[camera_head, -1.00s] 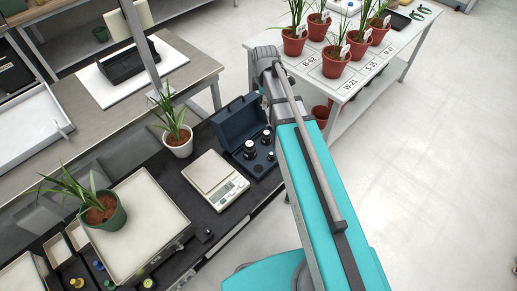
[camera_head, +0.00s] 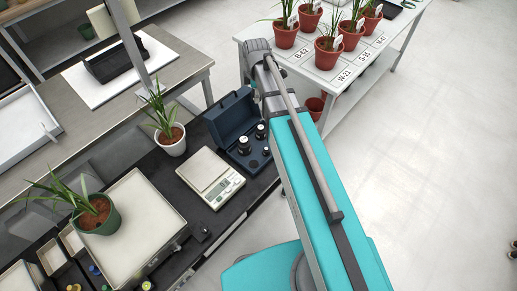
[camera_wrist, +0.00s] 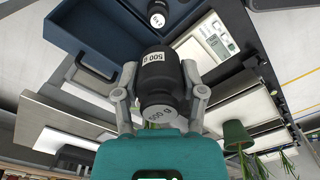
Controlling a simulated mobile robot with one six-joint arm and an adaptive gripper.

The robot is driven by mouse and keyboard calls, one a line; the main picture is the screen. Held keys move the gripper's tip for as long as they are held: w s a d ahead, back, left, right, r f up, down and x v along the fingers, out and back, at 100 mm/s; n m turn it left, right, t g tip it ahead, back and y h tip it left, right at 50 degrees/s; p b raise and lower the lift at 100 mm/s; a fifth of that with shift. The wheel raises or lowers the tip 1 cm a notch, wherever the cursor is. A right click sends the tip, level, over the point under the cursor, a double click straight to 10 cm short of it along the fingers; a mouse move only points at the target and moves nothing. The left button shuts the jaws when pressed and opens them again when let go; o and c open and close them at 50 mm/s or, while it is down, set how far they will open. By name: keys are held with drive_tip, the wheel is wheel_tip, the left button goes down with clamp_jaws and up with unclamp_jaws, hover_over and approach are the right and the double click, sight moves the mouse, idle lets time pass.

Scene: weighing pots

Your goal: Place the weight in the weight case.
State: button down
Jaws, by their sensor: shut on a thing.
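My gripper (camera_wrist: 160,96) is shut on a dark weight (camera_wrist: 155,72) labelled 500 g, with a finger on each side of it, in the wrist view. The dark blue weight case (camera_wrist: 93,28) lies at the top left of the wrist view. In the head view the case (camera_head: 225,117) stands open on the dark bench, left of my arm, with several black weights in it. One other weight (camera_wrist: 157,14) shows at the top of the wrist view. My gripper is hidden behind my arm in the head view; the height of the held weight above the case is unclear.
A scale (camera_head: 208,172) stands just left of the case, with a white-potted plant (camera_head: 170,143) behind it. Red pots (camera_head: 328,53) stand on a white table (camera_head: 290,66) at the back.

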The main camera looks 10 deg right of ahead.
drive_tip(key=s+a+f+b, duration=0.2)
drive_tip(key=s+f+b, duration=0.3)
drive_tip(key=f+b, duration=0.5)
drive_tip(key=s+a+f+b, duration=0.1)
drive_tip(key=s+f+b, duration=0.5)
drive_tip(key=f+b, duration=0.5)
drive_tip(key=shift+a+f, duration=0.35)
drive_tip(key=shift+a, duration=0.05)
drive_tip(key=b, duration=0.9)
hover_over(259, 147)
drive_tip(key=f, duration=0.6)
drive_tip(key=s+f, duration=0.1)
drive_tip(key=f, duration=0.2)
drive_tip(key=shift+a, duration=0.25)
drive_tip(key=shift+w+d+f+b, duration=0.15)
drive_tip(key=shift+w+f+b, duration=0.4)
drive_tip(key=shift+f+b, duration=0.2)
drive_tip(key=shift+s+f+b, duration=0.1)
drive_tip(key=shift+f+b, duration=1.2)
drive_tip(key=shift+b, duration=0.05)
drive_tip(key=shift+f, duration=0.1)
